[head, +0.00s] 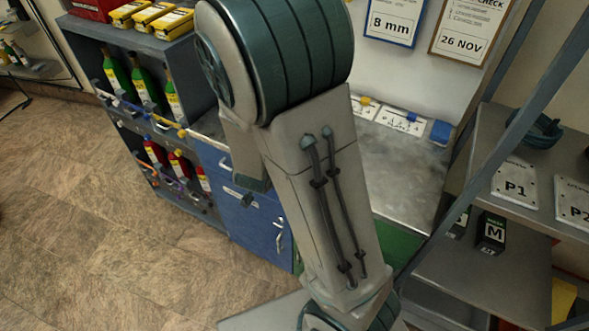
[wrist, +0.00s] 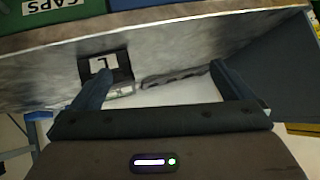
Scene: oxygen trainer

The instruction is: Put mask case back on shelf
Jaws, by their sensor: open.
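In the wrist view a black case with a white label "L" (wrist: 122,72) is on a worn grey metal surface (wrist: 200,42). My gripper (wrist: 157,70) is open and empty. Its left finger overlaps the case in the picture; I cannot tell whether they touch. In the head view another black case, marked "M" (head: 491,233), stands upright on the lower level of the shelf (head: 470,272) at the right. The gripper does not show in the head view, where my arm fills the middle.
Flat plates marked P1 (head: 514,186) and P2 (head: 574,205) lie on the upper shelf, beside a dark teal item (head: 540,132). A diagonal grey post (head: 497,150) crosses in front. Bottle racks (head: 145,85) stand at left. Floor (head: 80,210) is clear at lower left.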

